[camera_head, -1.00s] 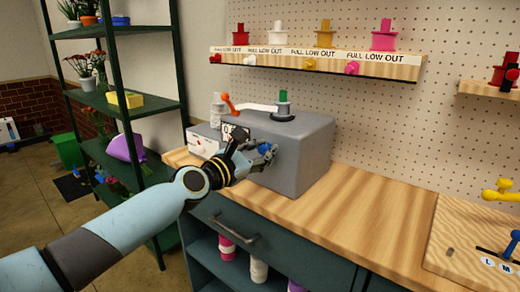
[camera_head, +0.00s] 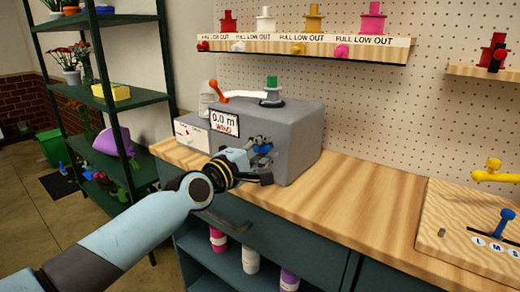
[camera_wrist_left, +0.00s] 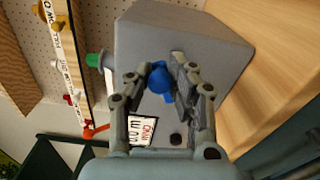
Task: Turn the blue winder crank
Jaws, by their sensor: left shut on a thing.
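My left gripper (camera_head: 258,158) is at the crank. In the left wrist view my left gripper (camera_wrist_left: 172,82) has its fingers on both sides of the blue knob, shut on it. The fingers hide part of the crank. My right gripper is not in view.
An orange lever (camera_head: 216,90) and a green-topped spool (camera_head: 271,90) are on top of the box. A board with yellow and blue levers (camera_head: 470,225) lies at right. The bench between is clear.

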